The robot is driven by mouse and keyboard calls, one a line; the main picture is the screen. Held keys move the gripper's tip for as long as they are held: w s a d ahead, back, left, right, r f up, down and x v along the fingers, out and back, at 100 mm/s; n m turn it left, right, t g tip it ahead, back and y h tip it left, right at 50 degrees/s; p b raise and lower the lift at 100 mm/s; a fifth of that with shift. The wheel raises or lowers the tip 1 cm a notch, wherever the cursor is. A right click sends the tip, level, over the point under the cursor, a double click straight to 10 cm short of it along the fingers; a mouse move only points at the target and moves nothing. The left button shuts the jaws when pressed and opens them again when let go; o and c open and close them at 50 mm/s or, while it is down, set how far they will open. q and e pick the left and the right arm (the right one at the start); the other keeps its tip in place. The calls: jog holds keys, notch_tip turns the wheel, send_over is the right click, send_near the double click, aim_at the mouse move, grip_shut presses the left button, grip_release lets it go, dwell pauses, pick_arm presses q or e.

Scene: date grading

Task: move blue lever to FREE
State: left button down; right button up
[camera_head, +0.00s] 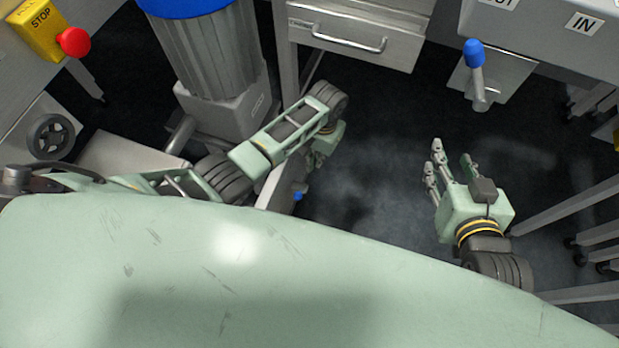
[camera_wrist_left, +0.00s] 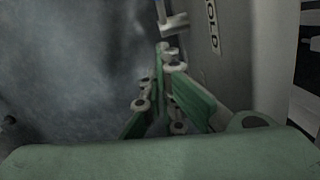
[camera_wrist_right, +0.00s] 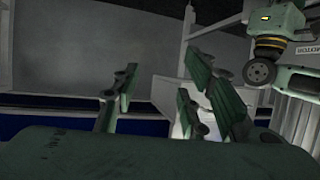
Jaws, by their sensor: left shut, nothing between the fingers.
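A lever with a blue knob (camera_head: 474,54) and a grey shaft stands on a box at the upper right, below a panel. A second, small blue knob (camera_head: 298,196) shows low beside my left arm. My left gripper (camera_head: 318,158) points down above and right of this small knob, shut and empty. In the left wrist view, its fingers (camera_wrist_left: 165,85) are close together, near a grey lever-like part (camera_wrist_left: 172,22) beside a partly cut-off label reading "OLD". I see no FREE label. My right gripper (camera_head: 450,162) is open and empty, below the upper-right lever.
A red stop button (camera_head: 75,41) on a yellow box and a black handwheel (camera_head: 51,137) are at the left. A ribbed cylinder (camera_head: 212,50) and a drawer (camera_head: 355,35) stand behind my left arm. Dark floor is clear between my grippers; metal legs stand at the right.

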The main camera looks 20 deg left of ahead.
pick_arm(q)
jog(key=s+f+b, duration=0.1)
jog(key=s+f, duration=0.3)
jog(key=shift+s+a+f, duration=0.15)
jog(key=shift+a+f, duration=0.05)
jog(key=shift+a, duration=0.25)
pick_arm(e)
notch_tip(320, 180, up, 9)
jog(key=w+a+t+y, duration=0.1)
jog(key=w+a+t, duration=0.1)
jog(key=t, duration=0.2)
jog(key=shift+w+t+y, duration=0.3)
jog(key=shift+w+t, duration=0.05)
jog(key=shift+t, duration=0.05)
